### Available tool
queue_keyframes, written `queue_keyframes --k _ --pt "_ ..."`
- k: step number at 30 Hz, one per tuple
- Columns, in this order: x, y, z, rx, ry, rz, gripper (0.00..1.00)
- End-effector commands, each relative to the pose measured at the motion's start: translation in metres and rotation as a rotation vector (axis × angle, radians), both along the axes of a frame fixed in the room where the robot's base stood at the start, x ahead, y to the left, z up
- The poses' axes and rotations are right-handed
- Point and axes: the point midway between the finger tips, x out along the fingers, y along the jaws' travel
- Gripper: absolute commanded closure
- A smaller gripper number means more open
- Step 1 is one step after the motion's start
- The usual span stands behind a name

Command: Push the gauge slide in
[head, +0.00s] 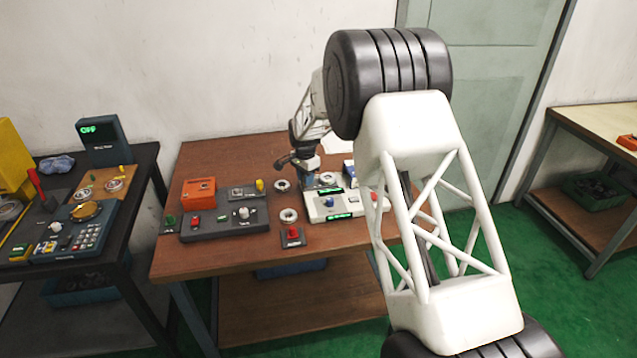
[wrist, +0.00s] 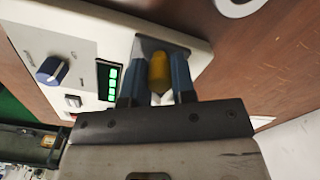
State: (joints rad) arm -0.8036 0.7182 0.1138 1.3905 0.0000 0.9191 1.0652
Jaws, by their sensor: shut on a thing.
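In the wrist view, my gripper (wrist: 159,66) is shut on a yellow knob (wrist: 158,72), with one dark blue-grey finger on each side of it. The knob stands on a dark plate (wrist: 148,43), which looks like the gauge slide, at the end of a white unit (wrist: 105,30). The unit carries a blue dial (wrist: 52,69) and a lit green display (wrist: 108,82). In the head view, my gripper (head: 303,164) is low over the back of the table; the knob and slide cannot be made out there. How far in the slide sits cannot be told.
On the brown table (head: 245,155) are an orange box (head: 198,192), a dark control panel (head: 228,224), loose metal rings (head: 288,215) and a red-button block (head: 292,237). A white panel (head: 318,214) with a blue knob is near the gripper.

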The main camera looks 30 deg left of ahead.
Motion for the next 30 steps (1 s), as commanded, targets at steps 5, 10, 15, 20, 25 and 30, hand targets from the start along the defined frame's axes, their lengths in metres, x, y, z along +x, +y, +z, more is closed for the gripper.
queue_keyframes --k 5,10,15,20,25,30 --pt "0.004 -0.004 0.000 0.000 0.000 0.000 0.93" --pt "0.009 -0.009 0.000 0.000 0.000 -0.001 0.93" --pt "0.014 -0.014 0.000 0.000 0.000 -0.002 0.93" --pt "0.019 -0.019 0.001 0.000 0.000 -0.002 0.93" --pt "0.024 -0.024 0.001 0.001 -0.001 0.000 0.93" --pt "0.029 -0.029 0.001 0.001 -0.001 0.000 0.93"
